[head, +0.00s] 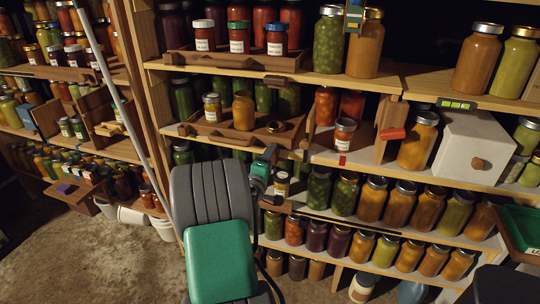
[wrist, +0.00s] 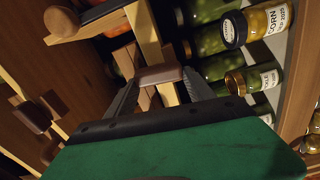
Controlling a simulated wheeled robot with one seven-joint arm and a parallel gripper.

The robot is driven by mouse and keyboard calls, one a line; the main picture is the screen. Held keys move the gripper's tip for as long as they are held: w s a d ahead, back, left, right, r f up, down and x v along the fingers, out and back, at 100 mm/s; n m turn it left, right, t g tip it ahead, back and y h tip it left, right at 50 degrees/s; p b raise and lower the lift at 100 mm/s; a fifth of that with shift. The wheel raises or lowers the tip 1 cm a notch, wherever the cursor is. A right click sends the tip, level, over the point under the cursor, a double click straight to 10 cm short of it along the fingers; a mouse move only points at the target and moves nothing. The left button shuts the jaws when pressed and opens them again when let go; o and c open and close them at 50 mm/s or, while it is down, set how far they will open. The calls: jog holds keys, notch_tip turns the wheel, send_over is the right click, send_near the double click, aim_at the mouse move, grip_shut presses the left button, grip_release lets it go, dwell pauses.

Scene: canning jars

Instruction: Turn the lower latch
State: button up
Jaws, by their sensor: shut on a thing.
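In the wrist view, a small brown wooden block (wrist: 158,76), which looks like the lower latch, lies across a pale wooden strip. My gripper (wrist: 160,82) has one grey finger on each side of it and is shut on it. The block looks roughly crosswise to the strip. A second, darker brown piece (wrist: 34,118) on the wooden panel at the left may be another latch. In the head view, my green gripper (head: 264,163) is at the middle shelves; the arm hides part of it and I cannot make out the held block there.
Jars stand close by; a corn jar (wrist: 267,22) and a gold-lidded jar (wrist: 252,80) are near my gripper. A round wooden knob (wrist: 61,21) sticks out at upper left in the wrist view. A white box (head: 473,147) stands on the right shelf. The floor (head: 90,250) at left is clear.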

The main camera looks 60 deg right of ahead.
jog(key=shift+n+p, duration=0.3)
jog(key=shift+n, duration=0.3)
jog(key=o, duration=1.4)
jog(key=shift+f, duration=0.1)
jog(key=a, duration=0.2)
jog(key=s+a, duration=0.1)
jog(key=a, duration=0.4)
jog(key=shift+s+a+b, duration=0.15)
jog(key=shift+a+b, duration=0.2)
